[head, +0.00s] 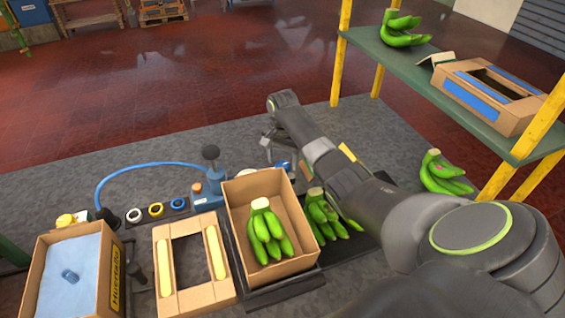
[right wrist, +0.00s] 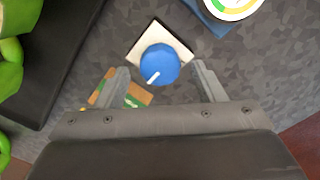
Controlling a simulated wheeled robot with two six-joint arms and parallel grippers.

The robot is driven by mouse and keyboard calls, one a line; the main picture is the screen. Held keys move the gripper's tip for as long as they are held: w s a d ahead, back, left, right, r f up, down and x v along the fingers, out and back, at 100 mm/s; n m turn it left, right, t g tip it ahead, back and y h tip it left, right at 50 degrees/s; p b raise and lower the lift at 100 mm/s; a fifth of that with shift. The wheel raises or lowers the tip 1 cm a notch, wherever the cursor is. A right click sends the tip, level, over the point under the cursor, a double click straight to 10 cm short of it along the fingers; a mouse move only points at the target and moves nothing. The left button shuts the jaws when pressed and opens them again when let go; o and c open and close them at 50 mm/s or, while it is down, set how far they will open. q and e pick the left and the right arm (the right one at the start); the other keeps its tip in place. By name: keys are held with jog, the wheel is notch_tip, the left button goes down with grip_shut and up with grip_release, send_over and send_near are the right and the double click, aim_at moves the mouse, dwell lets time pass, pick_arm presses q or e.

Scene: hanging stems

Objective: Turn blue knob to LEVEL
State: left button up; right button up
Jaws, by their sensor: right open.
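The blue knob (right wrist: 160,64) sits on a white square plate (right wrist: 144,42) in the right wrist view. A short white pointer mark on it points to the lower left. My right gripper (right wrist: 160,76) is open, with one finger on each side of the knob and a gap to both. In the head view my right gripper (head: 277,148) is over the grey mat behind the banana box, and the arm partly hides that spot. I cannot read a LEVEL mark. My left gripper is not in view.
A cardboard box of green bananas (head: 236,232) stands in front, with loose bananas (head: 326,215) beside it. A round dial (right wrist: 232,5) is near the knob. A blue lever device (head: 209,188) stands left. A green shelf (head: 420,83) rises at right.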

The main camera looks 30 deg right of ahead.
jog(key=shift+f, duration=1.05)
jog(key=c, duration=1)
